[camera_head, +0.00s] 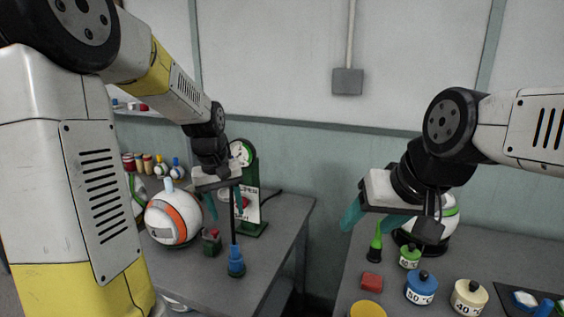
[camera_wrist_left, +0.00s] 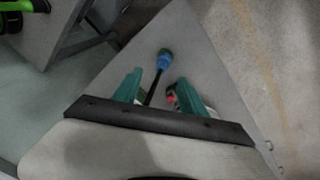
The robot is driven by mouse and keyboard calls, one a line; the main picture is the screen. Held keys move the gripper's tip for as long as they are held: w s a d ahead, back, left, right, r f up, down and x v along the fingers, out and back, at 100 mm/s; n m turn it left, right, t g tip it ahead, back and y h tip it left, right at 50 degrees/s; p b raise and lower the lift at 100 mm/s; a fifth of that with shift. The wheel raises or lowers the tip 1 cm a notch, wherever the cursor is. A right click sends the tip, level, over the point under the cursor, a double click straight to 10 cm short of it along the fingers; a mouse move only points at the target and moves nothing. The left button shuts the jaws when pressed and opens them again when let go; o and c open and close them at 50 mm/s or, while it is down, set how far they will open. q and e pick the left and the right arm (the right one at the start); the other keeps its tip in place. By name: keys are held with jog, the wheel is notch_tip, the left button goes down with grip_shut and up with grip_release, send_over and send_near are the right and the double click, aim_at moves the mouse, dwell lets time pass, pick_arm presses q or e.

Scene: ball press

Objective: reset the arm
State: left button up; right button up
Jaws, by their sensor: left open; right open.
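My left gripper (camera_head: 226,204) is open above the left table, its teal fingers pointing down. It also shows in the left wrist view (camera_wrist_left: 160,90), with its fingers apart. A blue-based tool with a thin black rod (camera_head: 236,262) stands upright on the table below it. In the left wrist view the rod runs up between the fingers, with the blue base (camera_wrist_left: 164,61) beyond them; I cannot tell whether anything touches. My right gripper (camera_head: 374,218) is open and empty above the right table, fingers pointing down and left.
A white and orange ball-shaped device (camera_head: 172,219), a small green and red item (camera_head: 212,243) and a green press with a dial (camera_head: 251,212) stand on the left table. The right table holds a green cone-tipped bottle (camera_head: 376,245), a red block (camera_head: 372,282) and labelled pots (camera_head: 421,288). A gap separates the tables.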

pick_arm(q)
jog(key=s+d+r+m+t, duration=0.1)
jog(key=s+r, duration=0.3)
jog(key=s, duration=0.5)
jog(key=s+r+m+t+h, duration=0.1)
jog(key=s+r+m+t, duration=0.2)
jog(key=s, duration=0.6)
notch_tip(320, 180, up, 2)
jog(key=shift+s+d+r, duration=0.15)
jog(key=shift+s+d, duration=0.05)
jog(key=shift+d, duration=0.15)
